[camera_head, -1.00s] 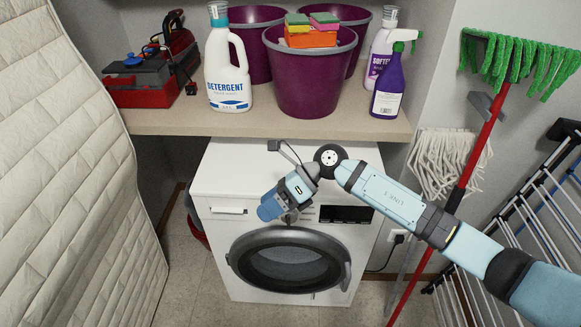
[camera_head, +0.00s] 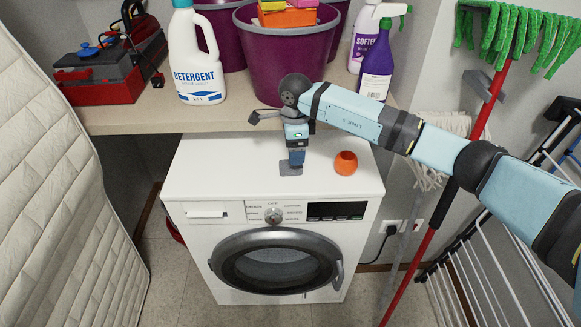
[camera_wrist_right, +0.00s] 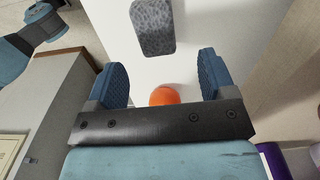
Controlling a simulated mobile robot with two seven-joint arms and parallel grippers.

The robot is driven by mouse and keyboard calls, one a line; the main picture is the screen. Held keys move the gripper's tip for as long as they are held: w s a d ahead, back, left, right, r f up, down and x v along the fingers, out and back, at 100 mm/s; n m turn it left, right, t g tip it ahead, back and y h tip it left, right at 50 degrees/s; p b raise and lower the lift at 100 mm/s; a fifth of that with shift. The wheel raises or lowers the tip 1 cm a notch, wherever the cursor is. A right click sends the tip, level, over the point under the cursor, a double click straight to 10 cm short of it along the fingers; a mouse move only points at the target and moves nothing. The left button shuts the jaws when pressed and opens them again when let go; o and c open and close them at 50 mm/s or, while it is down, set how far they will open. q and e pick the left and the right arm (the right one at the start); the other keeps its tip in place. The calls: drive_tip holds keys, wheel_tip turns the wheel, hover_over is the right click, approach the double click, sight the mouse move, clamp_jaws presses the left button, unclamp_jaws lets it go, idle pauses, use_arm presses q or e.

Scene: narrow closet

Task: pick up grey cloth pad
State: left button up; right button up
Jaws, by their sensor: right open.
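The grey cloth pad (camera_head: 290,169) lies flat on the white top of the washing machine (camera_head: 190,187), near the middle. It is small, dark grey and mottled, and also shows at the top of the right wrist view (camera_wrist_right: 153,28). My right gripper (camera_head: 296,160) points down over the pad in the head view and hides part of it. In the right wrist view its two blue fingers (camera_wrist_right: 162,72) are apart with nothing held between them. The pad lies beyond the fingertips there, apart from them. My left gripper is not in view.
A small orange round object (camera_head: 346,163) stands on the washer top just right of the gripper. It also shows in the right wrist view (camera_wrist_right: 165,95). Above and behind is a shelf (camera_head: 145,117) with a detergent bottle (camera_head: 196,60), purple buckets (camera_head: 285,55) and a red toolbox (camera_head: 100,80).

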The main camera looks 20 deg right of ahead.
drive_tip(key=shift+s+f, duration=0.2)
drive_tip(key=shift+f, duration=2.85)
drive_tip(key=c, duration=1)
drive_tip(key=shift+r, duration=0.1)
wheel_tip(320, 180, up, 20)
